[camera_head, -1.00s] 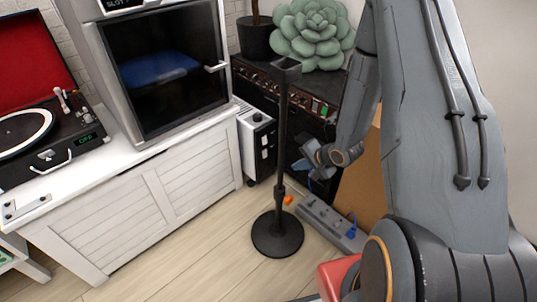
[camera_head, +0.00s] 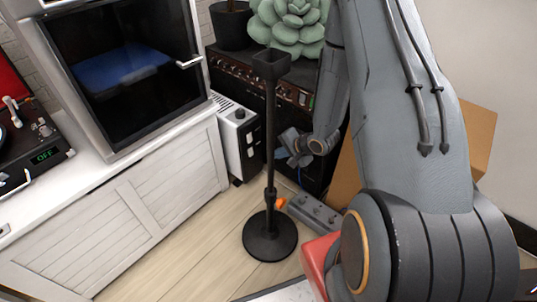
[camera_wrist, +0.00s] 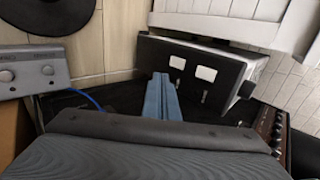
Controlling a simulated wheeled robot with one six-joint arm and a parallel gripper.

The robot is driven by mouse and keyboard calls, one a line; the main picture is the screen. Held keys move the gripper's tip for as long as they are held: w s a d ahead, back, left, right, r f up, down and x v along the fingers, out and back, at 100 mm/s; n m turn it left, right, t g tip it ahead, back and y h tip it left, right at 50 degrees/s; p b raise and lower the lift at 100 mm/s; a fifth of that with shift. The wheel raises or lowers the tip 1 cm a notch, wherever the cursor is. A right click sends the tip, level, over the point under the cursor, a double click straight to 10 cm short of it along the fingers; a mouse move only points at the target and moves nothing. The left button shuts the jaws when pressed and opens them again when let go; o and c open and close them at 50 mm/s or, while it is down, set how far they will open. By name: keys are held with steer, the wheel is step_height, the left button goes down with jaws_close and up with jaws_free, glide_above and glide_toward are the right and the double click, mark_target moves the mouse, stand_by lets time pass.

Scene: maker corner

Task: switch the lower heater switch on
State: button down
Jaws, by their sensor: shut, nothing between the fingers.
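The heater (camera_head: 232,148) is a white and black box beside the white cabinet, with a round knob (camera_head: 240,114) at its top. Its front has two white switches, the upper one (camera_head: 249,138) and the lower one (camera_head: 250,152). In the wrist view the heater lies on its side in the picture; the lower switch (camera_wrist: 177,62) is left of the upper switch (camera_wrist: 206,74). I cannot tell how either is set. My gripper (camera_wrist: 161,76), with blue fingers shut and empty, points at the panel close to the lower switch. I cannot tell whether it touches. It also shows in the head view (camera_head: 284,148).
A black stand (camera_head: 270,238) rises between my camera and the gripper. A black amplifier (camera_head: 235,70) carrying a plant stands behind. A cardboard box (camera_head: 477,135) is behind my arm.

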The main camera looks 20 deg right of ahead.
mark_target(252, 155)
steer(key=w+a+r+b+x, duration=0.1)
steer(key=b+x, duration=0.3)
steer(key=x, duration=0.7)
steer(key=shift+w+a+r, duration=0.15)
steer(key=shift+w+a, duration=0.05)
steer(key=shift+w, duration=0.3)
steer(key=shift+w+a, duration=0.15)
